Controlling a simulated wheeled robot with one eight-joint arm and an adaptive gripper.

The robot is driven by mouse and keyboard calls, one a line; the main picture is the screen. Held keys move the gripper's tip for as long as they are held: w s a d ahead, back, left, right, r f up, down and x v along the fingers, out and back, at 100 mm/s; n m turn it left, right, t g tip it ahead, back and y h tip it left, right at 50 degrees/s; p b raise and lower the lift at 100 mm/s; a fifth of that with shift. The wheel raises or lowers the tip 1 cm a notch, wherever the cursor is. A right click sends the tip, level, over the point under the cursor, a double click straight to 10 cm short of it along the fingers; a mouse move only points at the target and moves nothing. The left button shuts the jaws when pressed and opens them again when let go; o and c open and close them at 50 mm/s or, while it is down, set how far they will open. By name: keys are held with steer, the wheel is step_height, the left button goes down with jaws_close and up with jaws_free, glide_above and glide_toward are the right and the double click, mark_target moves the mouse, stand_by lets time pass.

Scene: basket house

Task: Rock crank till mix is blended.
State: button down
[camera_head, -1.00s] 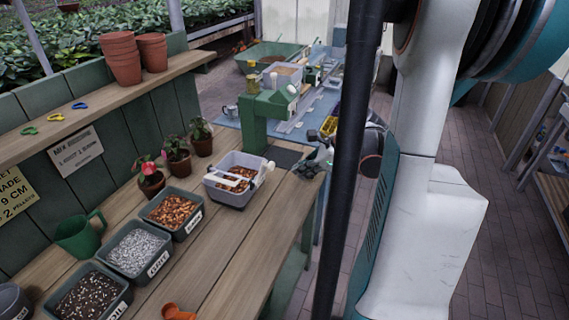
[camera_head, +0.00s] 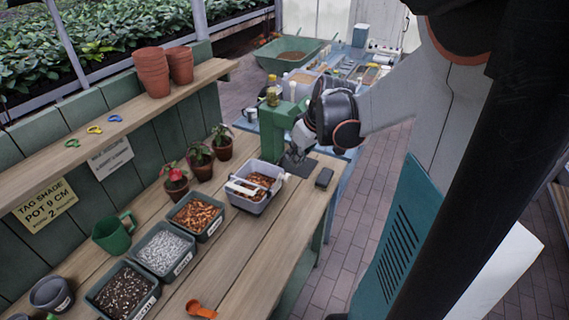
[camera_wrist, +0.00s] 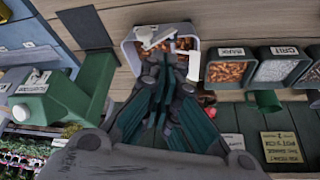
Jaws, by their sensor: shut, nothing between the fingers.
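A grey mixing tub (camera_head: 245,202) stands on the wooden bench with brown chips inside. A white crank (camera_head: 243,189) lies across its top, with a pale knob (camera_head: 276,172) at the tub's far right corner. The wrist view shows the tub (camera_wrist: 128,50) at the top, with the white crank arm (camera_wrist: 157,38) and its pale grip (camera_wrist: 193,66). My gripper (camera_head: 293,164) is beside the tub's far right side; it also shows in the wrist view (camera_wrist: 167,76). Its fingers are shut and empty, overlapping the tub's edge in that view. I cannot tell whether they touch the crank.
Tubs of bark (camera_head: 213,229), grit (camera_head: 186,262) and dark soil (camera_head: 146,303) line the bench. A green stand (camera_head: 272,133) rises behind the mixing tub. Potted plants (camera_head: 222,147) and a green jug (camera_head: 111,236) stand along the back.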

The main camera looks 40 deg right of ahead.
step_height(320, 180, up, 2)
steer(key=n, duration=0.4)
steer(key=n+b, duration=0.1)
steer(key=b, duration=0.1)
glide_toward(287, 175)
steer(key=w+a+f, duration=0.2)
steer(key=w+f, duration=0.1)
steer(key=f, duration=0.2)
steer(key=shift+w+d+f+b, duration=0.1)
steer(key=shift+w+f+b, duration=0.2)
steer(key=shift+f, duration=0.1)
steer(key=shift+w+d+f+h+b, duration=0.15)
steer(key=shift+d+f+h+b, duration=0.2)
steer(key=shift+f+b, duration=0.15)
steer(key=shift+w+d+f+b, duration=0.2)
steer(key=shift+d+b, duration=0.15)
steer(key=shift+d, duration=0.1)
steer(key=shift+r, duration=0.1)
steer(key=shift+a+r, duration=0.1)
